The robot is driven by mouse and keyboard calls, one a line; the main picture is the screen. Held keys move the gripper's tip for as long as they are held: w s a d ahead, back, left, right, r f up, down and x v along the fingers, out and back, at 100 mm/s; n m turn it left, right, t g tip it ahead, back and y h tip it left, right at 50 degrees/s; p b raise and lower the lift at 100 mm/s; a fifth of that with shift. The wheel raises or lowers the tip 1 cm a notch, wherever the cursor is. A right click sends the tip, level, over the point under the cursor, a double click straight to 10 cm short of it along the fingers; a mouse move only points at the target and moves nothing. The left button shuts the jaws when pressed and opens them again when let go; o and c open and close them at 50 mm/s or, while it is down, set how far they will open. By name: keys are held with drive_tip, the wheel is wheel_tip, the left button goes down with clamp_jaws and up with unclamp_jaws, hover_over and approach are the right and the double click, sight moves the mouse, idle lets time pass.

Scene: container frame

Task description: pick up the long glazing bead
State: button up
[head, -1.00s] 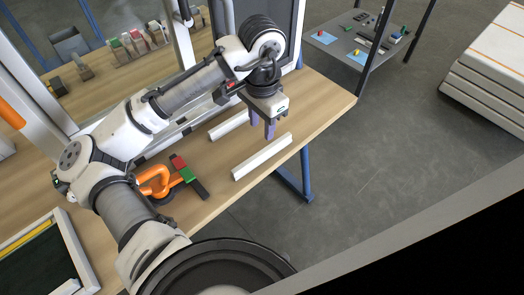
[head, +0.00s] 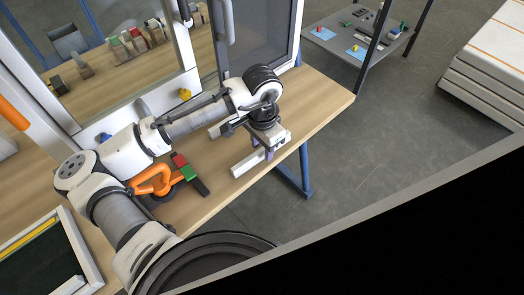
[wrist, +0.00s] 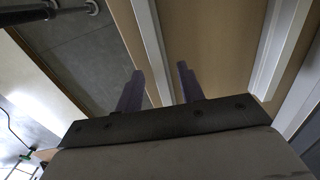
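A white glazing bead (head: 246,164) lies on the wooden bench near its front edge. A second white bead (head: 214,132) lies behind it, partly hidden by my arm, so I cannot compare their lengths. My gripper (head: 262,153) is over the right part of the front bead, fingers pointing down. In the wrist view my gripper (wrist: 160,72) is open, and the front bead (wrist: 148,35) runs between its two purple fingers. The second bead (wrist: 267,50) lies to the right there. I cannot tell whether the fingers touch the front bead.
An orange clamp-like tool (head: 152,180) and a red, green and black piece (head: 188,173) lie left of the front bead. A glazed frame (head: 262,35) stands behind. The bench (head: 318,110) is clear to the right.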

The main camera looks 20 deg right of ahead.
clamp_jaws()
